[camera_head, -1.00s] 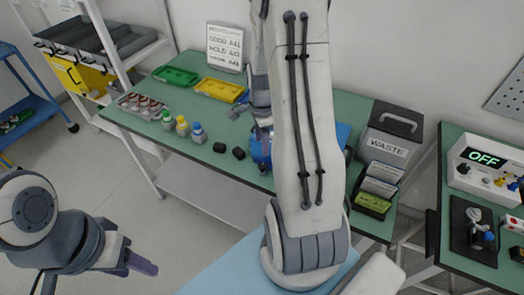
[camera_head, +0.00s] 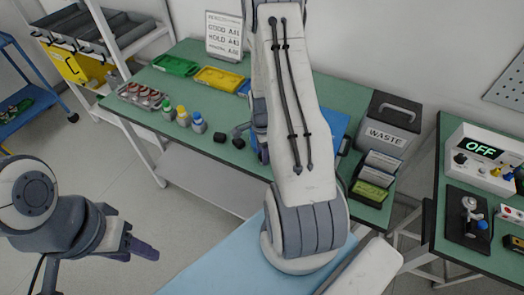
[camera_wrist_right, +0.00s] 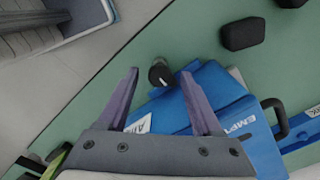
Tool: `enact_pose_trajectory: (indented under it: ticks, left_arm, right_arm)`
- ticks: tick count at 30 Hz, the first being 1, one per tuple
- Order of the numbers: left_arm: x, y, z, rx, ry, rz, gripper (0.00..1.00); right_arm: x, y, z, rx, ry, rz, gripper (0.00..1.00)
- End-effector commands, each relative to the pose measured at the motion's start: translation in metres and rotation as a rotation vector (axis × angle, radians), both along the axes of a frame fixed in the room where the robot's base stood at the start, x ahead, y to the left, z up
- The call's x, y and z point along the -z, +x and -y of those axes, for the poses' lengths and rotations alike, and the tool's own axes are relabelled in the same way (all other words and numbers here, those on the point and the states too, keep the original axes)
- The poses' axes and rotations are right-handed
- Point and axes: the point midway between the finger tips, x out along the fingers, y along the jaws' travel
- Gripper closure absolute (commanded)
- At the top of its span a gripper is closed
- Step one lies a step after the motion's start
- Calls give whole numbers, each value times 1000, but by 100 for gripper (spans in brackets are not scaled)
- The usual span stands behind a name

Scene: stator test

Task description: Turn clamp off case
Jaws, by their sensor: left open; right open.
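The blue case (camera_head: 334,124) lies on the green bench, partly hidden behind my right arm. In the right wrist view the blue case (camera_wrist_right: 215,98) carries a label beginning "EMPT" and a black handle. A dark round knob (camera_wrist_right: 161,73), which looks like the clamp, stands at the case's edge. My right gripper (camera_wrist_right: 159,78) is open, with its fingertips to either side of the knob in the picture; contact cannot be told. In the head view its fingers are mostly hidden by my arm. My left gripper (camera_head: 142,250) is away from the bench at lower left, over the floor.
Black blocks lie near the case, one at the bench's front (camera_head: 219,137) and showing in the wrist view (camera_wrist_right: 250,33). Small bottles (camera_head: 183,117), a green tray (camera_head: 175,66) and a yellow tray (camera_head: 219,78) are left. The waste bin (camera_head: 390,123) and an "OFF" panel (camera_head: 484,148) are right.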

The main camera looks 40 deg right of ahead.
Motion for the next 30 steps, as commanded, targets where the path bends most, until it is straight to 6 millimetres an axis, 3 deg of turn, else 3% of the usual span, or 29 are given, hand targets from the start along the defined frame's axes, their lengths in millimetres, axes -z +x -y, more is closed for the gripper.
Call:
enact_pose_trajectory:
  ticks: [2, 6, 7, 19, 30]
  left_arm:
    - [0, 0, 0, 0, 0, 0, 50]
    - [0, 0, 0, 0, 0, 0, 50]
    - [0, 0, 0, 0, 0, 0, 50]
    - [1, 0, 0, 0, 0, 0, 50]
    - [6, 0, 0, 0, 0, 0, 50]
  right_arm:
    - [0, 0, 0, 0, 0, 0, 37]
    - [0, 0, 0, 0, 0, 0, 91]
    - [0, 0, 0, 0, 0, 0, 100]
    - [0, 0, 0, -53, 0, 0, 100]
    - [0, 0, 0, -327, 0, 0, 100]
